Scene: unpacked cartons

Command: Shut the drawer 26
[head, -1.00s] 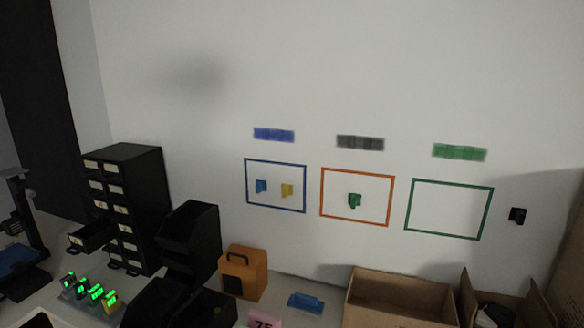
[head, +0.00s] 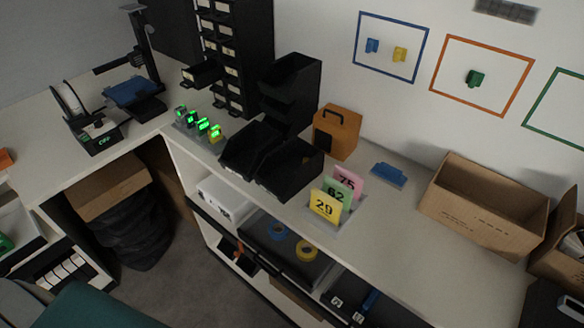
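A tall black drawer cabinet (head: 252,50) with pale labels stands at the back of the counter, its top cut off by the frame. One small black drawer (head: 201,75) in its left column sticks out towards the front left. The other drawers in view look closed. The labels are too small to read, so I cannot tell which is drawer 26. Neither of my grippers shows in the head view.
Black bins (head: 290,170) stand right of the cabinet, and green-lit devices (head: 200,126) sit in front of it. An orange case (head: 336,132), number cards (head: 325,206) and an open carton (head: 487,203) are further right. A black-and-blue device (head: 135,92) stands left.

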